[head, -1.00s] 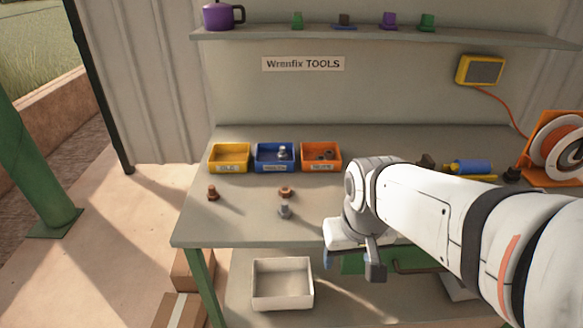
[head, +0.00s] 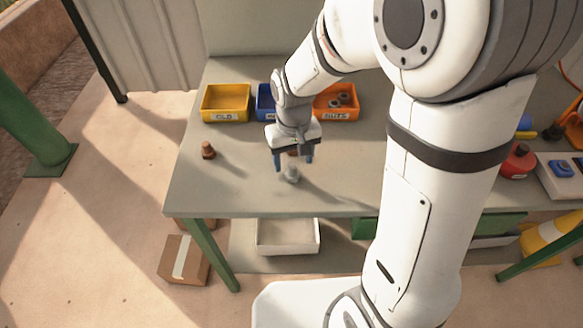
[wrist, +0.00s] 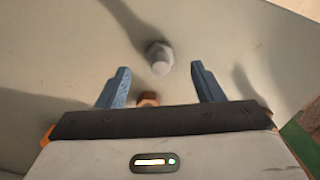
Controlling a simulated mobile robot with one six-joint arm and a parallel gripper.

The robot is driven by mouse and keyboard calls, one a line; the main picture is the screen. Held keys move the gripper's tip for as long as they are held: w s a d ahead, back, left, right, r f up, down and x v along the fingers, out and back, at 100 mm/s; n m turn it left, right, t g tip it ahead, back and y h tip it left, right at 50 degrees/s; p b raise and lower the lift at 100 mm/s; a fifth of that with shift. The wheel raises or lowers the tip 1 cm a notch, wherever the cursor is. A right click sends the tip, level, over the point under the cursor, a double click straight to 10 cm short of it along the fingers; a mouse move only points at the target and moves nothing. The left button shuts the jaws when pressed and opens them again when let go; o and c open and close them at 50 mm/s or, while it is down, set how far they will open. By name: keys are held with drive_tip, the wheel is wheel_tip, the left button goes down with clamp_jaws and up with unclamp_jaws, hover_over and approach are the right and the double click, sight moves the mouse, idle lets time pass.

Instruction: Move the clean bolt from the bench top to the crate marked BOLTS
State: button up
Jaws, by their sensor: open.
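The clean grey bolt (head: 291,174) stands on the bench top (head: 235,185), and in the wrist view the bolt (wrist: 159,57) lies just beyond the fingertips, between their lines. My gripper (head: 294,164) is open and empty above the bench, fingers pointing down, close to the bolt. Its blue fingers (wrist: 160,78) show in the wrist view. A rusty nut or bolt (wrist: 148,99) sits nearer the gripper body, between the fingers. The blue crate (head: 264,101) is mostly hidden behind my arm, its label unreadable.
A rusty bolt (head: 208,150) stands at the left on the bench. The yellow crate marked OLD (head: 225,117) and the orange crate marked NUTS (head: 337,114) flank the blue one. A pale bin (head: 288,250) sits below the bench. The bench's front left is clear.

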sight(292, 167)
wheel_tip(292, 167, down, 5)
drive_tip(key=shift+w+a+r, duration=0.1)
drive_tip(key=shift+r, duration=0.1)
drive_tip(key=c, duration=1.2)
